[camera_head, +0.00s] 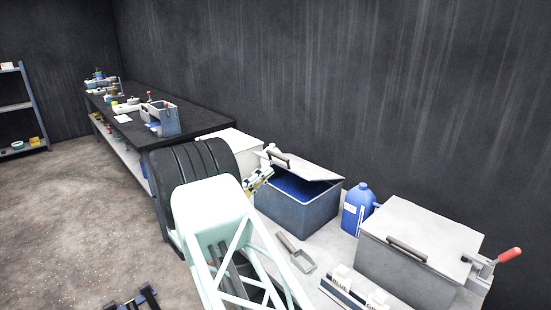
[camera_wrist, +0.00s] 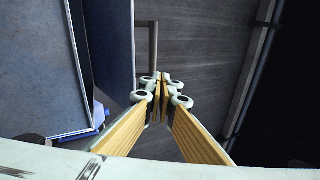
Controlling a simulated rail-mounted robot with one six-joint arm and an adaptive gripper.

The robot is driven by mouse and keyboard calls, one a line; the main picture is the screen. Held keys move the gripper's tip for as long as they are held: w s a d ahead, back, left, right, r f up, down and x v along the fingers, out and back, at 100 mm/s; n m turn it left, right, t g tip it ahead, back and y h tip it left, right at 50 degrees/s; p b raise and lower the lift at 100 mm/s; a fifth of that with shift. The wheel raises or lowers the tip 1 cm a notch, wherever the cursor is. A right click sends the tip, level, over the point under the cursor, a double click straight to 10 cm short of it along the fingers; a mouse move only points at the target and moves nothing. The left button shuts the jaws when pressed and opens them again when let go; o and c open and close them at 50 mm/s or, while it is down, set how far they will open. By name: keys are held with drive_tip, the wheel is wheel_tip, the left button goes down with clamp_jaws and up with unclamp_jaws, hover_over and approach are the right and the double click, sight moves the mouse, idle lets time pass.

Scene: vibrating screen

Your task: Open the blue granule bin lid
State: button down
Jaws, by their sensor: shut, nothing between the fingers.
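The granule bin (camera_head: 298,212) is a grey-blue box with blue contents (camera_head: 295,187) showing inside. Its grey lid (camera_head: 305,168) is partly open: it is tilted, with a gap above the rim. A dark bar handle (camera_head: 279,161) is on the lid near its raised left part. My gripper (camera_head: 267,172) is at the bin's left side, close below the handle; contact cannot be told. In the wrist view my gripper (camera_wrist: 162,84) has its yellow-padded fingers together with nothing between them. A grey bar (camera_wrist: 153,48) shows just beyond the fingertips.
A blue jug (camera_head: 357,212) stands right of the bin. A pale lidded box (camera_head: 415,236) and a red-handled lever (camera_head: 507,255) are farther right. A scoop (camera_head: 296,254) and a labelled rack (camera_head: 350,290) lie in front. A dark workbench (camera_head: 205,122) is at the left, along the wall.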

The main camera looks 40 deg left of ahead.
drive_tip(key=s+a+f+n+t+y, duration=0.1)
drive_tip(key=s+a+f+n+y, duration=0.1)
drive_tip(key=s+a+f, duration=0.1)
drive_tip(key=shift+s+a+f+n, duration=0.3)
drive_tip(key=shift+s+a+n, duration=0.15)
drive_tip(key=shift+s, duration=0.35)
drive_tip(key=b+x, duration=0.3)
drive_tip(key=x, duration=1.1)
idle(0.6)
drive_tip(key=shift+w+d+r+p, duration=0.2)
drive_tip(key=shift+w+r+p, duration=0.15)
drive_tip(key=shift+p, duration=0.1)
idle(0.7)
drive_tip(key=shift+r+g, duration=0.1)
drive_tip(key=shift+g, duration=0.2)
